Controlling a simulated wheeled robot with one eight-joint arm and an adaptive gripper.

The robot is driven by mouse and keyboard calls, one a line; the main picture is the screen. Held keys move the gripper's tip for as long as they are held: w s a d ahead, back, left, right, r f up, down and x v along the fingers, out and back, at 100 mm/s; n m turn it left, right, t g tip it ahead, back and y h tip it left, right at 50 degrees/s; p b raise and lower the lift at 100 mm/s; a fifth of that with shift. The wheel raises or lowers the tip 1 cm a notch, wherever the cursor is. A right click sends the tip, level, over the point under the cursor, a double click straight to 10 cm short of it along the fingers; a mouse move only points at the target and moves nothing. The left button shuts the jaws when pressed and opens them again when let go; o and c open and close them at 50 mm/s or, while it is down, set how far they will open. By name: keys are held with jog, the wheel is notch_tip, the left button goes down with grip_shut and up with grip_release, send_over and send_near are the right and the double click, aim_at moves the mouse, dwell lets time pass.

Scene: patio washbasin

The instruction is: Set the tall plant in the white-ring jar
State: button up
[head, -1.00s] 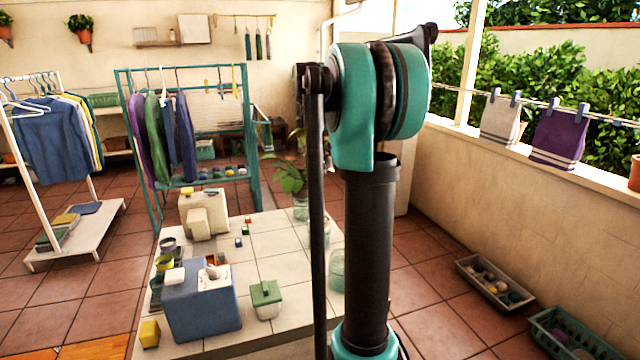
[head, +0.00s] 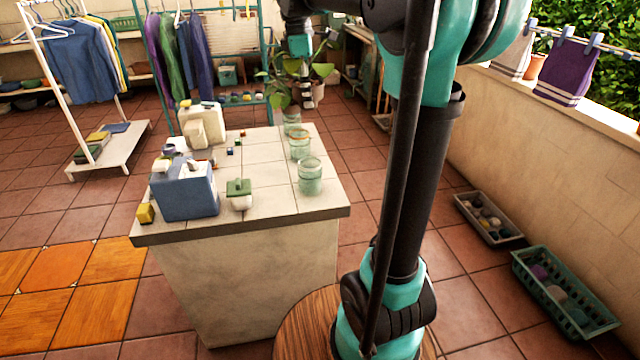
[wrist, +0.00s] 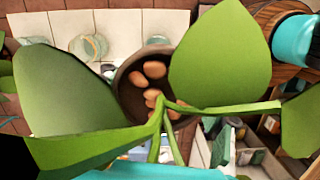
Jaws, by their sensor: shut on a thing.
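The tall plant (head: 278,100) has broad green leaves and shows at the far end of the tiled table. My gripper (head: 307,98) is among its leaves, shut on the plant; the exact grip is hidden. In the wrist view, large leaves (wrist: 218,60) and green stems cross the picture. Below them is a brown round pot (wrist: 122,88) with orange-brown pebbles; I cannot tell whether the stem is in it. Three glass jars stand along the table's right side: back (head: 292,124), middle (head: 300,147) with an orange-looking rim, and front (head: 310,178). I cannot tell which has the white ring.
A blue box (head: 185,195), a small green-lidded pot (head: 240,196) and a cream canister (head: 202,125) stand on the table's left part. The tabletop (head: 270,170) between them and the jars is mostly clear. Crates (head: 565,295) sit on the floor at right.

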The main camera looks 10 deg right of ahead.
aim_at(310, 158)
notch_tip(310, 158, down, 20)
jog(key=shift+r, duration=0.25)
jog(key=shift+f, duration=0.3)
jog(key=shift+f, duration=0.3)
jog(key=o, duration=1.4)
jog(key=shift+r, duration=0.15)
notch_tip(310, 158, up, 13)
jog(key=a, duration=0.1)
jog(key=s+d+f+m+t, duration=0.1)
jog(key=s+f+m, duration=0.4)
jog(key=s+f, duration=0.2)
jog(key=s+d+f+m+t+y, duration=0.1)
jog(key=s+d+f+m+t, duration=0.1)
jog(key=s+f+m, duration=0.3)
jog(key=s+d+f+m+t, duration=0.1)
jog(key=s+f+m, duration=0.4)
jog(key=s+f, duration=0.5)
jog(key=shift+d+f+m, duration=0.4)
jog(key=shift+d, duration=0.15)
